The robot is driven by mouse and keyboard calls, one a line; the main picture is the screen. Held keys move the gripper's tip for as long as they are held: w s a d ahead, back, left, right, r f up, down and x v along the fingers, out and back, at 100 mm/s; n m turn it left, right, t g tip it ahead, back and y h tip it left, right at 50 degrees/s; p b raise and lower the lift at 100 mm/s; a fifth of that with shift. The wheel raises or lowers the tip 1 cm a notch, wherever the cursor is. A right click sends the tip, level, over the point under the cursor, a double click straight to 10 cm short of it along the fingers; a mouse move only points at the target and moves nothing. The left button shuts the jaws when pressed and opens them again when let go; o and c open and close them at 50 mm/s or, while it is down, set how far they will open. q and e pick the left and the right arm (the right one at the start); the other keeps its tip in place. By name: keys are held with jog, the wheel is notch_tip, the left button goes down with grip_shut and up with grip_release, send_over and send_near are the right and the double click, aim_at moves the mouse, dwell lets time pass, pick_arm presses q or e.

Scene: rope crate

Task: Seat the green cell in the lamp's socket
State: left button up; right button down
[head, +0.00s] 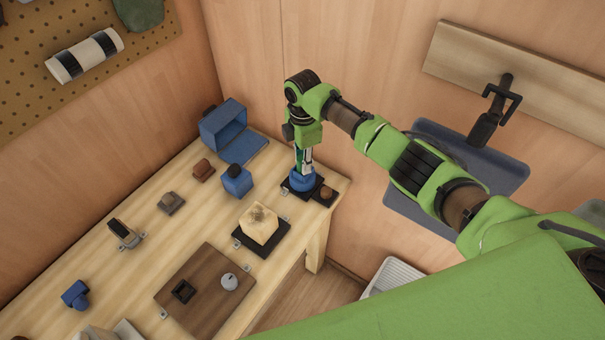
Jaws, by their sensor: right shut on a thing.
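The lamp (302,182) is a round blue socket on a black base plate at the far right corner of the wooden table. My right gripper (304,168) points straight down over it, its fingertips at the socket's top. It is shut on the green cell (299,157), of which only a narrow upright sliver shows between the fingers. The cell's lower end is hidden, so I cannot tell how deep it sits in the socket. My left gripper is out of view.
A brown knob (326,192) sits beside the socket. An open blue box (222,125), a blue container (237,181) and a pale block (259,224) on a black plate stand to the left. A brown board (205,285) lies nearer. Bare tabletop lies between them.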

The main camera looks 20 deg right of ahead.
jog(key=shift+f, duration=0.2)
jog(key=c, duration=1.7)
grip_release()
notch_tip(320, 180, up, 12)
